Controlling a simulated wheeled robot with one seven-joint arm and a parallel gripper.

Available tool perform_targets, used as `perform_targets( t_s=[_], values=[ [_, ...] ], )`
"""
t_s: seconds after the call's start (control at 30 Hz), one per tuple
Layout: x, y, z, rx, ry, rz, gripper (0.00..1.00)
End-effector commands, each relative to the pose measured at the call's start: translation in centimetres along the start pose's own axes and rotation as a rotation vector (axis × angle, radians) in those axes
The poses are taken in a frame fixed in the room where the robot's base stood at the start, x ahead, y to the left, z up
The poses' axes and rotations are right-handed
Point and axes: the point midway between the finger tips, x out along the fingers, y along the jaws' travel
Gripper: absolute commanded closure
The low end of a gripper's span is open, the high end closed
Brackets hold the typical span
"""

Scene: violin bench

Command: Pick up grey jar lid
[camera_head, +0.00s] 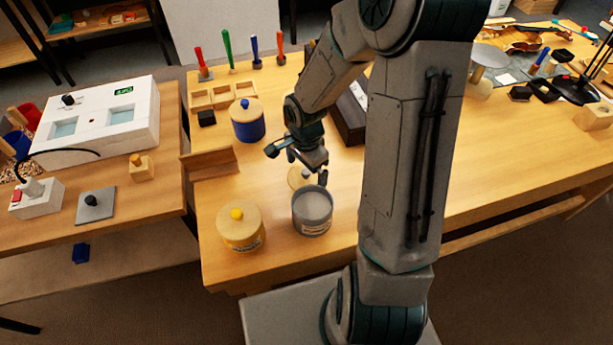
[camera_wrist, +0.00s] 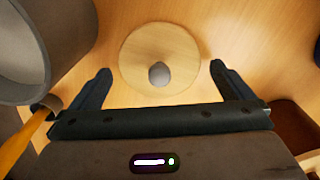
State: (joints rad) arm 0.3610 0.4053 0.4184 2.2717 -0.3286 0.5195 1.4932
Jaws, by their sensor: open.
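The grey jar lid (camera_wrist: 160,50) is a round, light wooden disc with a grey knob (camera_wrist: 159,73). It lies on the bench top, knob up. In the head view the lid (camera_head: 297,178) shows just behind the open grey jar and is partly hidden by my gripper. My gripper (camera_head: 305,172) is above the lid. In the wrist view my gripper (camera_wrist: 161,80) is open and empty, its two fingers on either side of the knob and apart from it. The grey jar (camera_head: 312,212) stands without a lid in front; its wall (camera_wrist: 45,50) fills the wrist view's upper left.
A yellow jar (camera_head: 240,230) with its lid on stands left of the grey jar. A blue jar (camera_head: 247,122) with its lid on stands farther back. A dark box (camera_head: 350,112) lies behind my gripper. A wooden ledge (camera_head: 209,163) is at the left edge.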

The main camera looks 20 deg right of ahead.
Motion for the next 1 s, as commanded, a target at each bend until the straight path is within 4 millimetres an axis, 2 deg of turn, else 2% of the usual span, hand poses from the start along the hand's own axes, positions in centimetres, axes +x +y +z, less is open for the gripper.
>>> perform_targets(
  t_s=[0.1,0.33,0.37,0.47,0.5,0.83,1.0],
  values=[
    [0.9,0.0,0.0,-0.001,-0.001,0.001,0.00],
    [1.0,0.0,0.0,0.000,0.000,0.000,0.00],
    [1.0,0.0,0.0,0.000,0.000,0.000,0.03],
    [1.0,0.0,0.0,-0.001,0.000,0.000,0.31],
    [1.0,0.0,0.0,0.000,0.000,0.000,0.36],
    [0.6,0.0,0.0,0.000,0.001,-0.001,0.36],
    [-1.6,-0.1,-0.1,0.000,0.003,-0.004,0.36]
  ],
)
